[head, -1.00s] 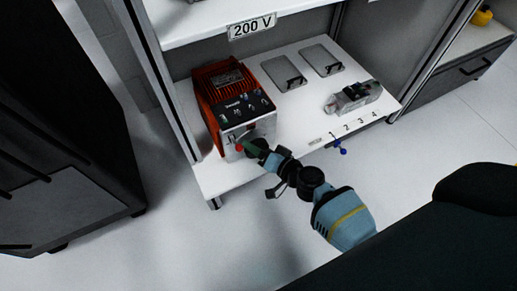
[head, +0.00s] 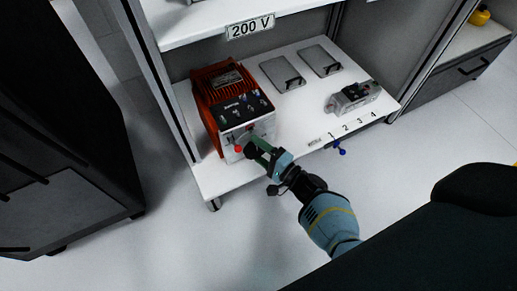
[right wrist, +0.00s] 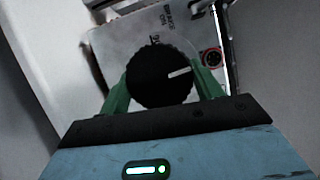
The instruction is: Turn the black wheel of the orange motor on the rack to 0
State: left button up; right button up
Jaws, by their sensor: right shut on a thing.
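The orange motor (head: 217,82) stands on the left of the white rack shelf, its pale front panel facing out. Its black wheel (right wrist: 160,75) has a white mark pointing right in the right wrist view. My right gripper (head: 252,147) is at the front panel, and its green fingers are on either side of the wheel, shut on it. In the head view the gripper mostly hides the wheel. The right wrist view shows the panel (right wrist: 110,40) with partly cut-off lettering above the wheel. My left gripper is not in view.
A red button or knob (head: 239,149) sits left of the gripper on the panel. Two grey plates (head: 283,73) and a grey device (head: 352,97) lie on the shelf (head: 300,115). A blue item (head: 337,146) hangs at the front edge. A dark cabinet (head: 65,150) stands left.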

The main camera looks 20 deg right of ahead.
jog(key=shift+m, duration=0.4)
jog(key=o, duration=1)
